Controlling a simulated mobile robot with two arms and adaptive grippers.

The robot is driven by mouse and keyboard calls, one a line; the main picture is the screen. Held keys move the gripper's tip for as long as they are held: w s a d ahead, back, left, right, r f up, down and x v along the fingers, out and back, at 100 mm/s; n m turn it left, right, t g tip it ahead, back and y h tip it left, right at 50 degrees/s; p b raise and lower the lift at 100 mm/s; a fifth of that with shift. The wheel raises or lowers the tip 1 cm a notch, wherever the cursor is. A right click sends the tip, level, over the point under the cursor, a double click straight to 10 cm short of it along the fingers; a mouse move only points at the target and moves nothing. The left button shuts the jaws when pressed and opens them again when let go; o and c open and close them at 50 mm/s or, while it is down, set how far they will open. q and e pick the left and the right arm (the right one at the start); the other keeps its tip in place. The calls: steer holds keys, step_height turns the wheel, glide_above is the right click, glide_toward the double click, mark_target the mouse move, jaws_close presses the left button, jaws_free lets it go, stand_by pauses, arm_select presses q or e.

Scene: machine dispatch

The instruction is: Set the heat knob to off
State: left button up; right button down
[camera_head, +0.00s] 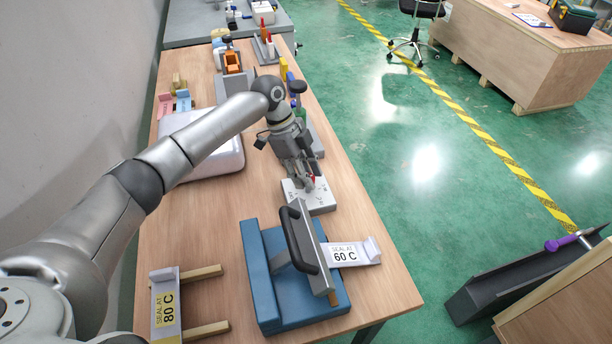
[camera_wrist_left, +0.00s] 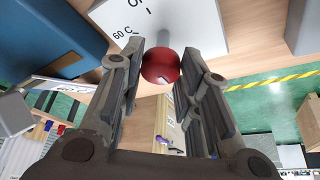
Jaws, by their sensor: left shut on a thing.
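The heat knob is a red ball (camera_wrist_left: 161,66) on a grey stem, over a white panel (camera_wrist_left: 195,14) marked "60 C" and a partly cut-off "O…" label. In the head view the panel (camera_head: 319,203) lies on the workbench, and a bit of red knob (camera_head: 313,179) shows at my fingertips. My left gripper (camera_head: 306,182) reaches down over the panel with its fingers on either side of the red ball, shut on it. The fingers hide most of the knob in the head view, and I cannot tell its exact setting. My right gripper is not in view.
A blue press (camera_head: 262,276) with a black handle stands just in front of the panel. Bare wood lies right of the panel.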

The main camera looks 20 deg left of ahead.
arm_select(q)
steer(key=shift+m+g, duration=0.3)
steer(key=shift+m, duration=0.3)
steer(key=o, duration=1)
steer(key=v, duration=1.2)
steer(key=shift+d+r, duration=0.1)
